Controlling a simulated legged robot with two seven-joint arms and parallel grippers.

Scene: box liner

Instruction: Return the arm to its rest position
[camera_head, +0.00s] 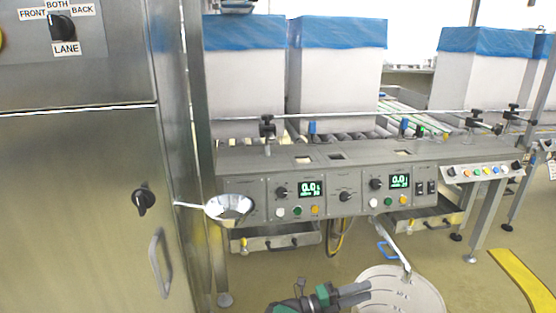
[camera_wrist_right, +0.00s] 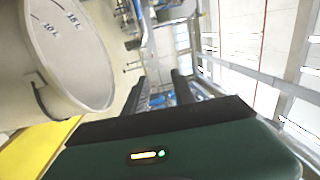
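My right gripper (camera_head: 366,292) is low in the head view, dark grey with green parts, in front of a pale round bucket (camera_head: 425,290). In the right wrist view its two fingers (camera_wrist_right: 160,90) stand apart, with nothing visible between them. The gripper is open and empty. The bucket, with litre marks, also shows at upper left in the wrist view (camera_wrist_right: 70,45). I cannot tell whether the gripper touches it. My left gripper is not in view.
A grey control console (camera_head: 345,170) with displays and buttons spans the middle. White boxes with blue liners (camera_head: 340,75) stand behind it. A steel cabinet (camera_head: 75,200) fills the left. A metal pan (camera_head: 229,207) juts out beside it. A yellow floor strip (camera_head: 525,280) lies at right.

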